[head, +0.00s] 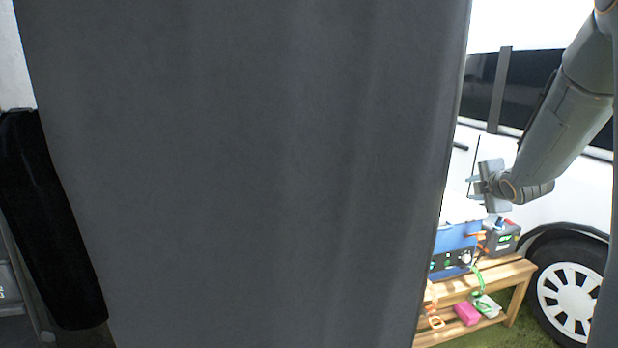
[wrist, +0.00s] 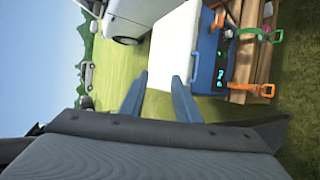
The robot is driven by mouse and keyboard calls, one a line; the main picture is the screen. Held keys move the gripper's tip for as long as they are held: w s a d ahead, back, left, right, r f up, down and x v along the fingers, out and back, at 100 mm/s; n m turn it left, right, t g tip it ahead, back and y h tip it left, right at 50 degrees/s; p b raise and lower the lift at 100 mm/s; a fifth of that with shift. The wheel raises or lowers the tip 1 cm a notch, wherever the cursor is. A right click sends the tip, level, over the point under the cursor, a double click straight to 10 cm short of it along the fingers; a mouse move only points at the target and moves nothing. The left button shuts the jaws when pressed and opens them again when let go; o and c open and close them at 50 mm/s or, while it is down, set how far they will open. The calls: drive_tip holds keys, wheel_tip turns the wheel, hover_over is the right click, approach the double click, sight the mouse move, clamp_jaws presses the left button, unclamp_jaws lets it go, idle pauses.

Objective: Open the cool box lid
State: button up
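The cool box has a blue body (wrist: 209,50) and a white lid (wrist: 173,48) in the wrist view, where the picture is turned sideways. The lid looks flat and down on the body. In the head view only part of the blue body (head: 457,248) shows at the right, cut off by a grey panel. My gripper (head: 471,188) is above the box in the head view. In the wrist view my gripper (wrist: 158,88) has its two fingers apart with nothing between them, pointing towards the lid's near edge. Whether the fingertips touch the lid is unclear.
A large dark grey panel (head: 240,170) blocks most of the head view. The box stands on a wooden slatted bench (head: 515,272) with small tools and a pink item (head: 467,313). A white vehicle with a wheel (head: 570,300) stands beside it. Open grass (wrist: 115,80) shows in the wrist view.

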drive_tip(key=s+a+f+m+g+p, duration=0.2)
drive_tip(key=s+a+m+g, duration=0.3)
drive_tip(key=s+a, duration=0.6)
drive_tip(key=s+a+f+m+g+y+p, duration=0.1)
drive_tip(key=s+a+f+m+g+p, duration=0.2)
drive_tip(key=s+a+m, duration=0.7)
drive_tip(key=s+a+g+p, duration=0.1)
drive_tip(key=s+a+g, duration=0.1)
drive_tip(key=s, duration=0.7)
drive_tip(key=shift+s+f, duration=0.2)
drive_tip(key=s+a+m+g, duration=0.1)
drive_tip(key=s, duration=0.2)
drive_tip(key=s+a+m+g+p, duration=0.1)
drive_tip(key=s+a, duration=0.1)
drive_tip(key=s, duration=0.2)
drive_tip(key=s+a+m+y, duration=0.1)
drive_tip(key=s, duration=0.2)
drive_tip(key=shift+s+a+g, duration=0.2)
drive_tip(key=shift+a+g, duration=0.2)
drive_tip(key=c, duration=0.3)
drive_tip(key=shift+s, duration=0.2)
drive_tip(key=c, duration=0.4)
drive_tip(key=shift+a, duration=0.15)
clamp_jaws()
